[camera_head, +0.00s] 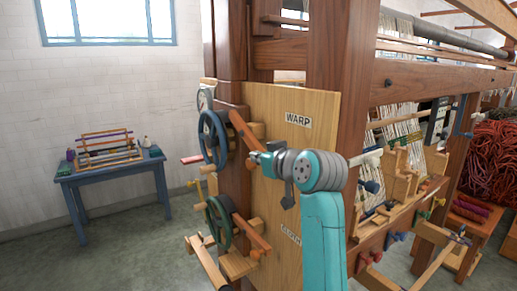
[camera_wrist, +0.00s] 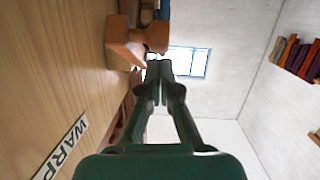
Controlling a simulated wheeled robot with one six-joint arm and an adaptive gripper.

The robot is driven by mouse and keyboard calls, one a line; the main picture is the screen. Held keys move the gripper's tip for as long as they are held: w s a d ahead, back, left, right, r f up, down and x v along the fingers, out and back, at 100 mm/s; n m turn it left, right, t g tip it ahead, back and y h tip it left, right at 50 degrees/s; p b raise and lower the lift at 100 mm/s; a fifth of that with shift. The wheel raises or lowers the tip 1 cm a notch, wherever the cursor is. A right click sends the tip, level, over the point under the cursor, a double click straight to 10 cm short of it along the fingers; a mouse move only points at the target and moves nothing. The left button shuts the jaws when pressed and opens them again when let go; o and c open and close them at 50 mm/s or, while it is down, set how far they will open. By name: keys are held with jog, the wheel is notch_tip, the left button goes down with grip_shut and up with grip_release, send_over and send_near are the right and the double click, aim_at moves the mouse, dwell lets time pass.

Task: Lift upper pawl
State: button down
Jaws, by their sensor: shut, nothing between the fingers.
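The upper pawl (camera_head: 242,129) looks to be the red-brown wooden lever beside the upper blue wheel (camera_head: 212,138), slanting down to the right by the board marked WARP (camera_head: 297,120). In the wrist view, a brown wooden piece (camera_wrist: 124,48), likely this pawl's end, is at the upper left, next to my fingertips. My gripper (camera_head: 254,159) is shut and empty, just below the pawl's lower end in the head view. In the wrist view its fingertips (camera_wrist: 159,70) are together. Whether they touch the pawl I cannot tell.
A similar lower lever (camera_head: 252,234) sits by a green wheel (camera_head: 218,221) below. The WARP board stands close beside my arm. A blue table (camera_head: 112,172) with a small loom is at the left wall.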

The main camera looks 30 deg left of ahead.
jog(key=shift+w+a+f, duration=0.1)
jog(key=shift+a+f, duration=0.05)
jog(key=shift+f, duration=0.7)
